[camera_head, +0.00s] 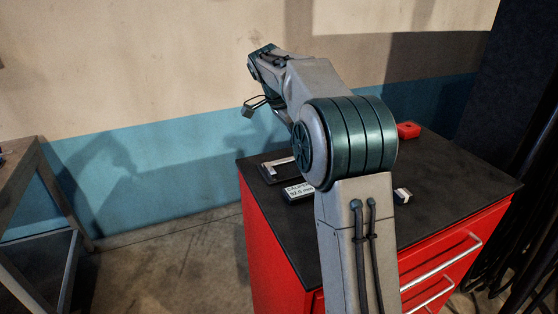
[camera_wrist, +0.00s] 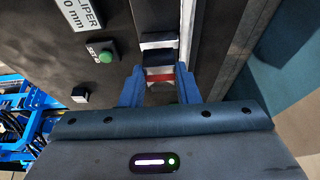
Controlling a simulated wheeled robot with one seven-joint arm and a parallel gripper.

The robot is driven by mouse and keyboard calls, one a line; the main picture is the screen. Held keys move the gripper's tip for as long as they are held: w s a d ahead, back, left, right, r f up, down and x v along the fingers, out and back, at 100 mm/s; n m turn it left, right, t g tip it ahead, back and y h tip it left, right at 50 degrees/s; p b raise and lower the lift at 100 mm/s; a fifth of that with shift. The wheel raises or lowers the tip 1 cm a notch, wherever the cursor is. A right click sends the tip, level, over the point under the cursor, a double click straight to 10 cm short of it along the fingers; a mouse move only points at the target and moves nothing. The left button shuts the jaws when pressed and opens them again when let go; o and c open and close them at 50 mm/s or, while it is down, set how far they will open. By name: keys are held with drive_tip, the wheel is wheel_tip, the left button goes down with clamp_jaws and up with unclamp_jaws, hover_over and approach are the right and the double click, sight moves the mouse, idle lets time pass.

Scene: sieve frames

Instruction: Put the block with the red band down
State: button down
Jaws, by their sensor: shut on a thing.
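In the wrist view the block with the red band (camera_wrist: 160,78) is between the two blue fingers of my gripper (camera_wrist: 159,72), which is shut on it. Its red band faces the camera, between paler parts; its lower end is partly hidden by my gripper. Dark and white pieces (camera_wrist: 159,42) show just beyond it, and I cannot tell whether they touch it. In the head view the end of my arm is at the upper left of the cabinet; the held block cannot be made out clearly there.
The red cabinet's black top (camera_head: 450,180) carries a dark frame with a white strip (camera_head: 278,168), a caliper label (camera_head: 299,190), a red block (camera_head: 408,130) and a small white-faced block (camera_head: 403,195). The wrist view shows a green button (camera_wrist: 105,57). A wall stands behind; a table (camera_head: 22,150) is left.

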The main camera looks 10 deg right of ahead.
drive_tip(key=a+f, duration=0.2)
drive_tip(key=a, duration=0.1)
drive_tip(key=s+a, duration=0.1)
drive_tip(key=shift+a+f+p, duration=0.25)
drive_tip(key=shift+f+p, duration=0.05)
drive_tip(key=shift+f, duration=0.1)
drive_tip(key=shift+f+p, duration=0.4)
drive_tip(key=shift+f, duration=1.65)
drive_tip(key=shift+f, duration=0.1)
drive_tip(key=c, duration=1.1)
unclamp_jaws()
